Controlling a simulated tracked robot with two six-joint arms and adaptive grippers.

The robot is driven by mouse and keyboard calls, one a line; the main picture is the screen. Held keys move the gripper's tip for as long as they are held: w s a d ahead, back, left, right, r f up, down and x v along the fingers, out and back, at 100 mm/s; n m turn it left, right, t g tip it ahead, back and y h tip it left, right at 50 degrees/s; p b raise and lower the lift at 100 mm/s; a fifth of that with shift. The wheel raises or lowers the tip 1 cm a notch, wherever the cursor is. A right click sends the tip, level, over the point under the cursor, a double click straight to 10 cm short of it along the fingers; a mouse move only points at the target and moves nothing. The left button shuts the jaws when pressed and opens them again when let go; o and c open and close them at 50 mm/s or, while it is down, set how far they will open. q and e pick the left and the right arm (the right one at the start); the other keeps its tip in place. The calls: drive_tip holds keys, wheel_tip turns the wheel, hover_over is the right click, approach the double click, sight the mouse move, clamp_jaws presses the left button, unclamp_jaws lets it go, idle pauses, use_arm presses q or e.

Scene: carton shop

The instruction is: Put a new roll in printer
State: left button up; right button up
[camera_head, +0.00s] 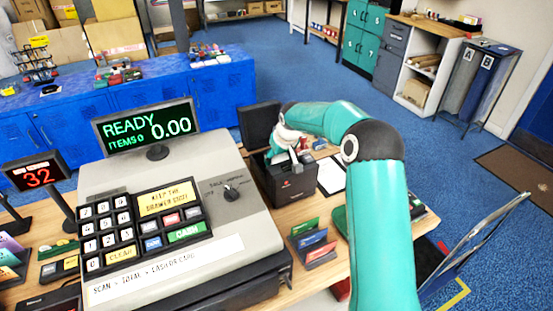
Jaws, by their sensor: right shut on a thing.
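The printer (292,186) is a black box on the wooden counter, right of the cash register. Its dark lid (258,124) stands open at the back left. My right gripper (287,155) points down into the open top of the printer. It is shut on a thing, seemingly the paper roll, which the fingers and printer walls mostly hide. I cannot tell whether the roll touches the printer's inside. My left gripper is not in view.
The large cash register (225,240) fills the counter's left middle. A card rack (312,243) stands in front of the printer, and a clipboard (331,176) lies to its right. A blue counter (170,90) stands behind. Blue floor is open at the back right.

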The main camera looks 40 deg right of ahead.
drive_tip(key=shift+s+a+f+g, duration=0.15)
drive_tip(key=shift+s+a+f, duration=0.1)
drive_tip(key=shift+f, duration=0.35)
drive_tip(key=shift+s+a+f+g, duration=0.15)
drive_tip(key=shift+s+f, duration=0.1)
drive_tip(key=shift+f, duration=0.35)
drive_tip(key=o, duration=1.3)
drive_tip(key=shift+c, duration=0.2)
drive_tip(key=w+d+v, duration=0.1)
drive_tip(key=d+v, duration=0.1)
drive_tip(key=v, duration=1.1)
drive_tip(key=shift+s+a+r+t, duration=0.2)
drive_tip(key=shift+a+r+t, duration=0.2)
drive_tip(key=shift+a+r, duration=0.15)
